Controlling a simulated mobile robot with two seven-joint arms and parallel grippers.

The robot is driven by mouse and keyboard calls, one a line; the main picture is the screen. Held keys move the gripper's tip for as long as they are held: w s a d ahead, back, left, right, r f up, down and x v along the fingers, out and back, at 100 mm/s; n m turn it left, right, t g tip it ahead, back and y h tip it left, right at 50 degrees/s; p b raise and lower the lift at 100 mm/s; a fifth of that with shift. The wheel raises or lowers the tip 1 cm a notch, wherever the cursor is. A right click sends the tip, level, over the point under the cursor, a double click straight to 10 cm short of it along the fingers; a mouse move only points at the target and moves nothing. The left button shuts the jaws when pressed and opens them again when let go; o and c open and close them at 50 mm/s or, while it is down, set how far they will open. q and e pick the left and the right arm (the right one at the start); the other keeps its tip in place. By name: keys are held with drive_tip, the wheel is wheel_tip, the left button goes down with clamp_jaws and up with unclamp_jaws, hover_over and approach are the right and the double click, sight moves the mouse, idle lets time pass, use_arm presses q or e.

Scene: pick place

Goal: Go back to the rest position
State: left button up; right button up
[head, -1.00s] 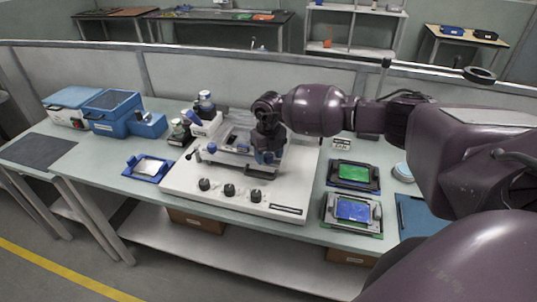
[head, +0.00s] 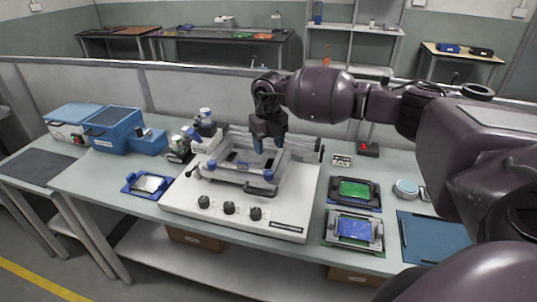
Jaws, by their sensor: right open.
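My right arm comes in from the right, and my right gripper (head: 270,147) points down above the back of the white machine (head: 240,207). The gripper is open, with its blue-tipped fingers apart and no object seen between them. The machine has a clear frame with blue parts on top and black knobs along its front. My left gripper is not in the picture.
A blue fixture (head: 147,185) lies left of the machine. Fixtures with a green board (head: 354,188) and a blue board (head: 354,229) lie to its right, near a blue mat (head: 434,238). Blue boxes (head: 112,128) and bottles (head: 206,122) stand at the back left.

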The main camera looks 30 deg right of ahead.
drive_tip(key=shift+r, duration=0.25)
idle(0.4)
